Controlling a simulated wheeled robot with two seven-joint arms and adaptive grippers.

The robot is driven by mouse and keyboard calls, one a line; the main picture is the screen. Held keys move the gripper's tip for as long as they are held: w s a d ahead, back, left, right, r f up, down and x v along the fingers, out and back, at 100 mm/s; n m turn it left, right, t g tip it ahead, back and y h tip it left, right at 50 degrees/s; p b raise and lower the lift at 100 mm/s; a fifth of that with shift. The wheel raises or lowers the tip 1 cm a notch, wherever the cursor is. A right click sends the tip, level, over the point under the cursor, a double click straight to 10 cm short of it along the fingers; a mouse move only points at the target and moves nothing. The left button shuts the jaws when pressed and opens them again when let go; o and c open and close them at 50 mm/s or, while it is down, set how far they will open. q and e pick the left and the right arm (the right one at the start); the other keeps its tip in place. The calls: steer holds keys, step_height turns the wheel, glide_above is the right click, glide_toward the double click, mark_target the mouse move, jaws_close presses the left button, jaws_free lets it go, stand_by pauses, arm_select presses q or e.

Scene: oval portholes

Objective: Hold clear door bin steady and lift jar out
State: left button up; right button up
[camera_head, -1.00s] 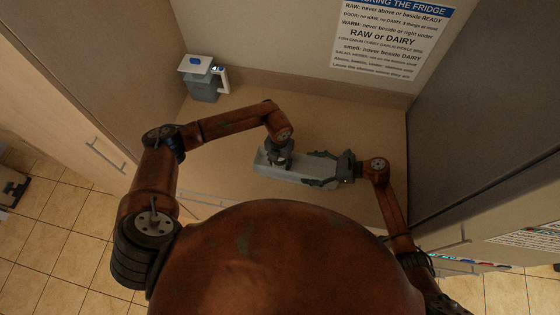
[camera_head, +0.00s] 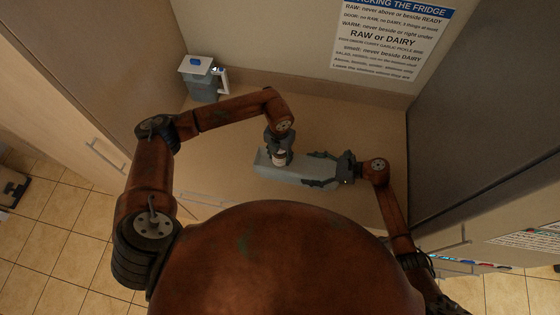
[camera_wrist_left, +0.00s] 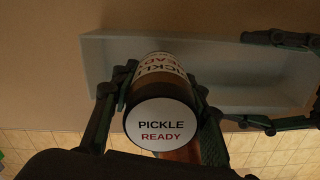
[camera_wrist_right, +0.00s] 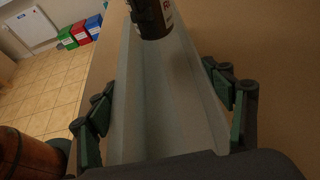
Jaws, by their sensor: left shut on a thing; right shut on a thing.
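The clear door bin (camera_head: 300,172) is a long, pale, see-through trough on the counter; it also shows in the left wrist view (camera_wrist_left: 215,65) and the right wrist view (camera_wrist_right: 165,125). My right gripper (camera_head: 330,170) is shut across the bin's right end, one finger along each long side. The jar (camera_wrist_left: 162,115) has a white lid reading "PICKLE READY". My left gripper (camera_head: 279,150) is shut on the jar, with fingers on both sides of it. The jar is at the bin's left part, its base (camera_wrist_right: 155,30) seeming raised above the bin floor.
A grey and white container with a blue mark (camera_head: 199,80) stands at the counter's back left corner. A printed rule sheet (camera_head: 390,40) hangs on the back wall. A tall dark panel (camera_head: 485,100) bounds the right side. The counter behind the bin (camera_head: 345,115) is clear.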

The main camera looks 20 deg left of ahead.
mark_target(280, 151)
arm_select(q)
steer(key=shift+r, duration=1.9)
arm_select(e)
steer(key=o, duration=1.4)
steer(key=v, duration=0.6)
steer(key=shift+d, duration=0.4)
steer(key=shift+d+r, duration=0.25)
steer(key=shift+d, duration=0.1)
arm_select(q)
steer(key=shift+r, duration=0.1)
arm_select(e)
steer(key=shift+r, duration=0.1)
